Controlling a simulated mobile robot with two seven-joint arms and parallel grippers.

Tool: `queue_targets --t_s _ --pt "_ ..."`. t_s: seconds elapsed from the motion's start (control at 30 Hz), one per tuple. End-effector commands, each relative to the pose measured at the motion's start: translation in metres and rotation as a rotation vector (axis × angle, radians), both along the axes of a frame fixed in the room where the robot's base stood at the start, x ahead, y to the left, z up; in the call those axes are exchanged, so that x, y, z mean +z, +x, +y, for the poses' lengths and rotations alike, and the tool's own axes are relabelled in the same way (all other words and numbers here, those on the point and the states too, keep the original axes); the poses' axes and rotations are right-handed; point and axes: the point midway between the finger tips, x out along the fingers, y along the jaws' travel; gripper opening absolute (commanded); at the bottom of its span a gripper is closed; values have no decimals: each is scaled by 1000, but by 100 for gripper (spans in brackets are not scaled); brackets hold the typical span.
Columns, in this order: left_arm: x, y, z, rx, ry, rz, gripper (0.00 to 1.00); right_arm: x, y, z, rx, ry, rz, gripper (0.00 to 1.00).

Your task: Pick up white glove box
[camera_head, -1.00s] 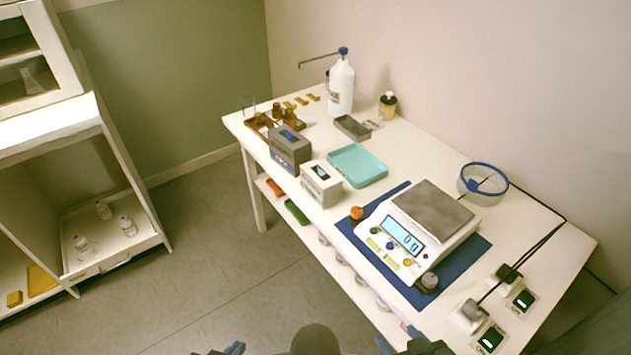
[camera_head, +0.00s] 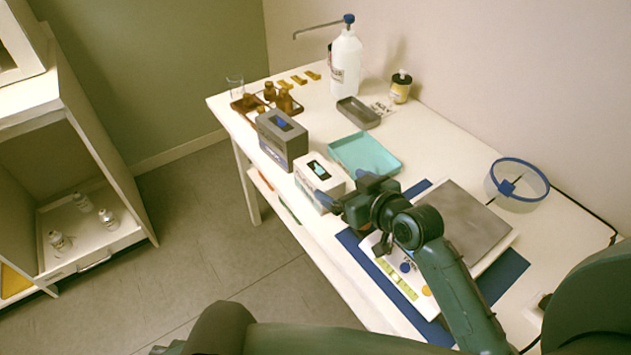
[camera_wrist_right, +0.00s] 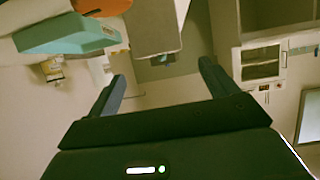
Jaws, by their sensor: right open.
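The white glove box (camera_head: 313,170) has a dark opening with a pale teal patch on top. It stands upright on the white table (camera_head: 440,140), near its front edge, between a grey glove box (camera_head: 282,140) and the scale. My right gripper (camera_head: 346,192) is open and empty, its fingers at the near right side of the white box. One finger overlaps the box's near corner in the head view; I cannot tell if they touch. In the right wrist view, a greyish box (camera_wrist_right: 155,25) lies beyond the open fingers (camera_wrist_right: 165,80); which box is unclear. Dark parts at the bottom left may be my left gripper.
A teal tray (camera_head: 365,155) sits right behind the white box. The scale (camera_head: 465,230) on its blue mat lies under my right arm. Brown bottles (camera_head: 283,100), a grey tray (camera_head: 358,113) and a white pump bottle (camera_head: 346,65) stand farther back.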

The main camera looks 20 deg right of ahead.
Motion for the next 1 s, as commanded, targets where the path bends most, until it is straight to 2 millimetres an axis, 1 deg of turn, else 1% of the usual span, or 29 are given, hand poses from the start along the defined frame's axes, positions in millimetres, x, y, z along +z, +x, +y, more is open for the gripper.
queue_targets --t_s 0.03,0.1,0.2,0.37,0.63,0.77,0.97,1.0 --pt "-1 0 1 1 1 1 0 -3 9 4 1 2 -1 85" --pt "-2 0 1 2 1 1 0 -8 19 6 0 2 -2 85" --pt "-3 1 2 4 1 1 0 -12 27 9 0 0 -1 85" --pt "-3 2 4 6 3 -2 0 -16 36 12 0 1 0 85" --pt "-4 3 4 9 1 -2 0 -32 68 23 -1 2 0 85" --pt "-4 3 4 9 -2 -2 0 -35 74 26 0 0 -1 85" --pt "-4 3 3 12 -5 -3 0 -35 75 26 0 0 -1 85" --pt "-4 3 3 12 -6 -2 0 -35 75 26 -1 0 -1 84"
